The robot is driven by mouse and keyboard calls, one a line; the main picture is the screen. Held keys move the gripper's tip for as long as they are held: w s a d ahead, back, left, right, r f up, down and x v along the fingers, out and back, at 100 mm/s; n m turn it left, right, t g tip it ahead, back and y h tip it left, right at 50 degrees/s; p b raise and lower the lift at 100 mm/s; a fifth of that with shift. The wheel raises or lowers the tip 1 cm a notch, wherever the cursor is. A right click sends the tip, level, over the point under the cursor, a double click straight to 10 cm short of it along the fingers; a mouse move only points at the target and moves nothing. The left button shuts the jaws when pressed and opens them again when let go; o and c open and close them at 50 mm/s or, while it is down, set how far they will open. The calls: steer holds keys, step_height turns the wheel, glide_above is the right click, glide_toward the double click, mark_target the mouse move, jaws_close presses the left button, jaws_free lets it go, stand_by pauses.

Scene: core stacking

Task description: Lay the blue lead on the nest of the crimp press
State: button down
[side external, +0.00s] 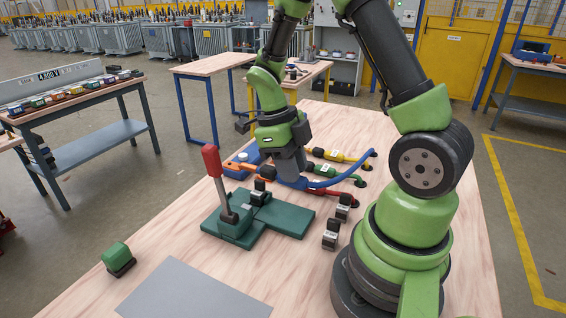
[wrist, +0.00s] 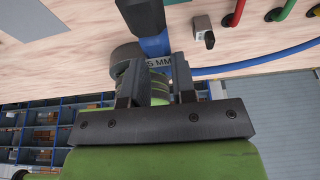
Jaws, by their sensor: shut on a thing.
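The crimp press (side external: 236,226) is a dark green base with a red-handled lever, standing left of my gripper in the side view. A small black-and-grey block on it (side external: 258,194) looks like its nest. My gripper (side external: 291,176) points down behind the press's right part, shut on the blue lead (side external: 325,184). The lead's cable curves away right toward a dark end. In the wrist view the lead's blue body (wrist: 146,18) shows just beyond the gripper's fingers (wrist: 158,85), and its cable (wrist: 255,65) runs right. The exact grip is partly hidden by the fingers.
Small grey-black blocks (side external: 331,236) stand right of the press. A green-black block (side external: 118,256) and a grey sheet (side external: 192,291) lie in front.

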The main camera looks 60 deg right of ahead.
mark_target(263, 172)
steer(key=shift+f, duration=2.9)
steer(key=shift+f, duration=1.7)
steer(key=c, duration=0.8)
jaws_free()
steer(key=shift+c, duration=0.2)
steer(key=v, duration=0.9)
steer(key=shift+w+f, duration=0.1)
steer(key=shift+w+r, duration=0.1)
steer(key=shift+r, duration=0.45)
